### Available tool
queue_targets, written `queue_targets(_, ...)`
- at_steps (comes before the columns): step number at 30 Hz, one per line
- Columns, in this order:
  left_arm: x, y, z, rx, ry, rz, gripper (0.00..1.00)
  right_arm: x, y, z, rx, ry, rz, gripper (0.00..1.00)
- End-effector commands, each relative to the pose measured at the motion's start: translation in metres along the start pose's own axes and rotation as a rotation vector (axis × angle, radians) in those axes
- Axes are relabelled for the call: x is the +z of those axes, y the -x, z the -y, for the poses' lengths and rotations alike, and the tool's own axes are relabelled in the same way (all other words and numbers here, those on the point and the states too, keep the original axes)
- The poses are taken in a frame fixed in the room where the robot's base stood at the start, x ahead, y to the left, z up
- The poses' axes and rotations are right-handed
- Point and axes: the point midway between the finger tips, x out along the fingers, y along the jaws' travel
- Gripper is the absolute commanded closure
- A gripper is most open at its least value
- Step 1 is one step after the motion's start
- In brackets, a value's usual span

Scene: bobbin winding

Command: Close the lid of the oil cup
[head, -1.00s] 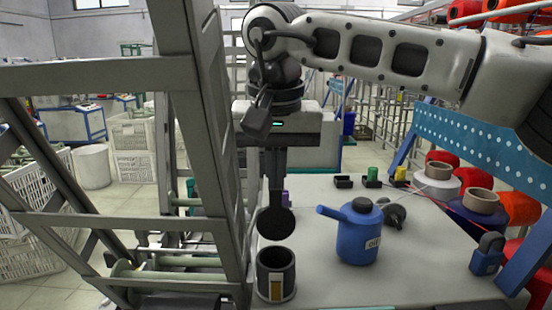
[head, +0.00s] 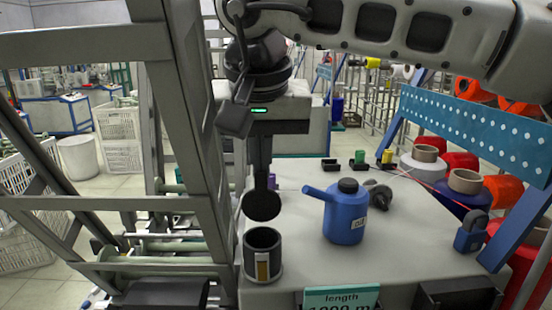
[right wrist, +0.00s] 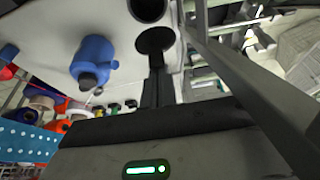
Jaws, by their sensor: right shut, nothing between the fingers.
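The oil cup (head: 262,268) is a dark, open-topped cylinder with an amber sight window, upright near the table's left edge. Its lid (head: 262,206), a round black disc, stands raised above the cup's back rim, so the cup is open. My right gripper (head: 261,175) points down with its fingers shut and empty, its tips at the lid's upper edge. I cannot tell whether they touch it. In the right wrist view the lid (right wrist: 155,41) lies at the fingertips, with the cup (right wrist: 147,8) cut off beyond it. My left gripper is not in view.
A blue oil can (head: 346,215) stands right of the cup, its spout towards the gripper. A grey machine frame (head: 190,130) rises close on the left. A teal length sign (head: 341,297) is in front. Yarn cones (head: 465,192) and a blue padlock-shaped object (head: 471,235) are at right.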

Motion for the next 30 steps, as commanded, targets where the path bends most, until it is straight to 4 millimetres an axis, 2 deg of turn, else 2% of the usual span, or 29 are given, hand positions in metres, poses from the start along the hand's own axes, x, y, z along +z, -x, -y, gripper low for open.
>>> queue_targets(8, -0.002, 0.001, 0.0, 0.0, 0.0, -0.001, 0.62, -0.001, 0.0, -0.002, 0.001, -0.004, 0.003, 1.0)
queue_targets(18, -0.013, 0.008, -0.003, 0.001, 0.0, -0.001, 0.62, -0.012, -0.007, -0.002, 0.002, -0.004, 0.004, 1.0)
queue_targets(26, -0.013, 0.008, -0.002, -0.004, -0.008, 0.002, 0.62, -0.014, -0.009, -0.002, 0.002, -0.005, 0.003, 1.0)
queue_targets(30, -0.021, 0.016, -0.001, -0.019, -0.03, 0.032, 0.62, -0.035, -0.009, -0.008, 0.006, -0.02, 0.008, 1.0)
